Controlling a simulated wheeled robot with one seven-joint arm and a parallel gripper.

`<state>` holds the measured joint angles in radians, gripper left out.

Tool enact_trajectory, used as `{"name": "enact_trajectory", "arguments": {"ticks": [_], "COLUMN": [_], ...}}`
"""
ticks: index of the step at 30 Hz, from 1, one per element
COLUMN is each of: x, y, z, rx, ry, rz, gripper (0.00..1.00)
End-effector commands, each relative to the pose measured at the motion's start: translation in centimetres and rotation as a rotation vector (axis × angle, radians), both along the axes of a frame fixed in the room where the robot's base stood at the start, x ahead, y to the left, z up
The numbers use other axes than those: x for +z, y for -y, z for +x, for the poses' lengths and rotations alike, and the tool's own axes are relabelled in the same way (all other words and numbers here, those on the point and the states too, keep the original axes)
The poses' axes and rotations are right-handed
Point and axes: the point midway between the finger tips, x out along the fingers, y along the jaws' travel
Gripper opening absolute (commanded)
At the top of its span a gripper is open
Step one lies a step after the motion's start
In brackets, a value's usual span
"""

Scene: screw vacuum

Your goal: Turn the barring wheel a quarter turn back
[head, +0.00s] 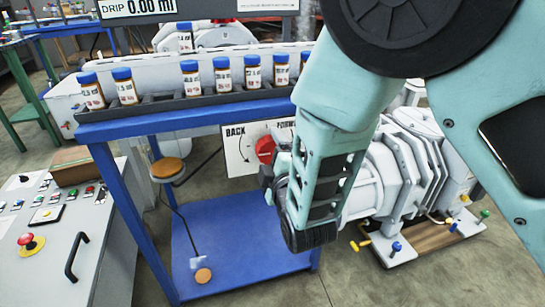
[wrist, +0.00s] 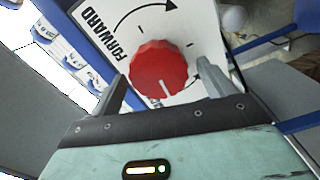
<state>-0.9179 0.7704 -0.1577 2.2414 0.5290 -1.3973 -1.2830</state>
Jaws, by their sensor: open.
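The barring wheel is a red scalloped knob (head: 265,149) on a white plate (head: 239,160) marked BACK and FORWARD, in the head view. In the wrist view the red wheel (wrist: 157,66) faces me, with a white pointer line toward the bottom of the picture. My gripper (wrist: 163,74) is open, with one finger on each side of the wheel in the picture. Whether the fingers touch it I cannot tell. In the head view my arm hides part of the plate.
A blue bench (head: 150,126) carries a rack of several blue-capped bottles (head: 191,78). The white ribbed pump (head: 405,165) stands right of the plate. A control panel (head: 60,215) is at lower left.

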Motion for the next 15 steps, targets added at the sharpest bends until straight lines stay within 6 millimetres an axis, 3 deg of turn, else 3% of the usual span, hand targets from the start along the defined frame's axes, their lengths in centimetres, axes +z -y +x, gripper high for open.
{"name": "enact_trajectory", "arguments": {"ticks": [7,15], "x": [0.1,0.1], "y": [0.6,2.3], "z": [-2.1,-8.1], "rx": [0.001,0.003], "ry": [-0.003,-0.002], "rz": [-0.002,-0.004], "gripper": [0.81,0.81]}}
